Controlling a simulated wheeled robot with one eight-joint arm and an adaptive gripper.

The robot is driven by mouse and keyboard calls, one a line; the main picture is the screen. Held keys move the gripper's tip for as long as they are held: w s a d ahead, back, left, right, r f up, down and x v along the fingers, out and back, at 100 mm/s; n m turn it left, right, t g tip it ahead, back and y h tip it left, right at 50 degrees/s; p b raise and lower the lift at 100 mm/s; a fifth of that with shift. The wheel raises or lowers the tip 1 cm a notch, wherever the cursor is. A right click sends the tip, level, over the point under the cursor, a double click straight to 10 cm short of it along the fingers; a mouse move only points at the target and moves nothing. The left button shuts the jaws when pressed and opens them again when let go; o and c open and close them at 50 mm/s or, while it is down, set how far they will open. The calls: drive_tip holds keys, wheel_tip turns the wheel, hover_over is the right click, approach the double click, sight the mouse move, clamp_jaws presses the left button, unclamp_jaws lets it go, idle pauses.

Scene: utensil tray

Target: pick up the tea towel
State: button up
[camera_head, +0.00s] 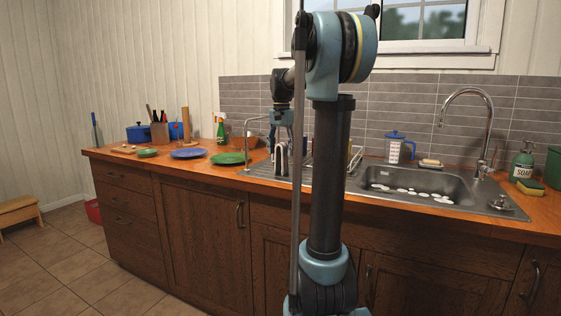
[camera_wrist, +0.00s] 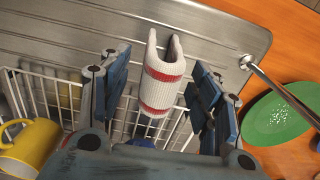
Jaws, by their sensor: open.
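The tea towel (camera_wrist: 166,82) is white with red stripes. In the wrist view it hangs folded over the edge of a white wire dish rack (camera_wrist: 128,118). My gripper (camera_wrist: 155,72) is open, with one blue finger on each side of the towel and a visible gap to both. No contact with the towel shows. In the head view my gripper (camera_head: 281,143) is over the counter by the drainboard, partly beside my own arm. The towel is hard to make out there.
A yellow mug (camera_wrist: 32,145) sits in the rack at lower left. A thin metal post (camera_wrist: 275,82) and a green plate (camera_wrist: 278,122) are at the right. The steel drainboard (camera_wrist: 105,30) is bare beyond the towel. The sink (camera_head: 420,183) lies farther right.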

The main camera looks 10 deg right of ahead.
drive_tip(key=shift+f, duration=1.9)
drive_tip(key=shift+c, duration=0.4)
drive_tip(key=c, duration=1.1)
